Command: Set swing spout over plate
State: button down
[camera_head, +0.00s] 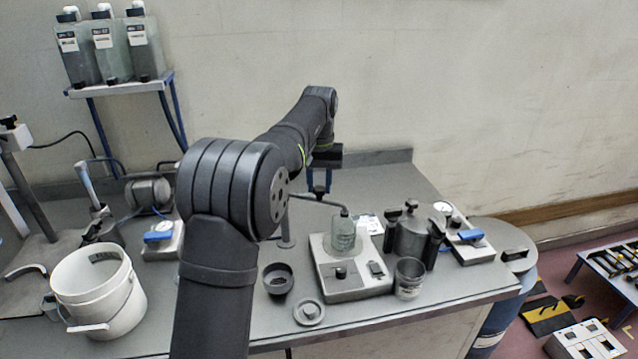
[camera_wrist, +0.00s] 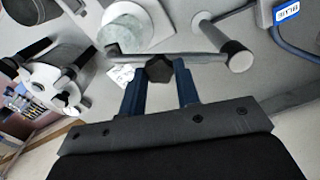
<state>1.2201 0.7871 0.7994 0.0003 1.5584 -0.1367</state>
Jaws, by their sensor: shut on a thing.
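The swing spout (camera_head: 303,197) is a thin grey arm on a short post (camera_head: 286,228), reaching right. Its free end is beside or over the glass vessel (camera_head: 343,238) on the stirrer plate (camera_head: 322,262); exact alignment is hard to tell. In the wrist view the spout arm (camera_wrist: 205,60) runs from the post (camera_wrist: 238,58) leftward to an end near the round vessel (camera_wrist: 128,28). My gripper (camera_head: 319,192) comes down from behind on the spout. In the wrist view my gripper (camera_wrist: 160,76) is shut on the dark knob (camera_wrist: 158,69) of the spout.
A dark bowl (camera_head: 278,279), a grey ring (camera_head: 309,312) and a metal cup (camera_head: 409,279) stand around the plate. A white bucket (camera_head: 98,292) stands at the left. Bare bench lies behind the pot.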

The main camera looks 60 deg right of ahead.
jog(key=shift+r, duration=0.1)
jog(key=c, duration=1.1)
grip_release()
notch_tip(320, 180, up, 12)
jog(key=shift+f, duration=0.1)
notch_tip(320, 180, down, 12)
jog(key=shift+r, duration=0.1)
jog(key=shift+a, duration=0.1)
dwell(0.5)
